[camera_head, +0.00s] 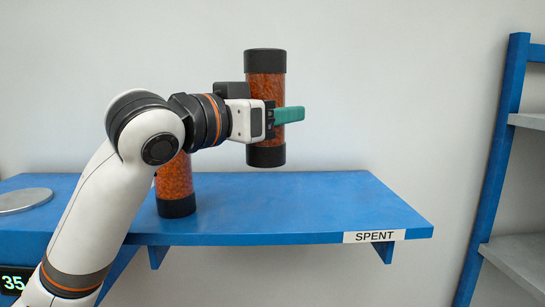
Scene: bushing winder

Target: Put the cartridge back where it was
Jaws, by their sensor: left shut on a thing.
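A cartridge (265,88) with an orange, grainy body and black end caps is upright in the air above the blue shelf (300,210). My left gripper (288,116) is shut on it around its middle; a green finger shows across its front. The lower cap is clear of the shelf's surface. A second, similar cartridge (175,187) stands upright on the shelf to the left, its upper part hidden behind my left arm. My right gripper is not in view.
A label reading SPENT (374,237) is on the shelf's front edge at the right. A grey round disc (22,201) lies at the far left, above a display reading 35 (13,282). A blue-framed rack (497,165) stands at the right. The shelf's right part is bare.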

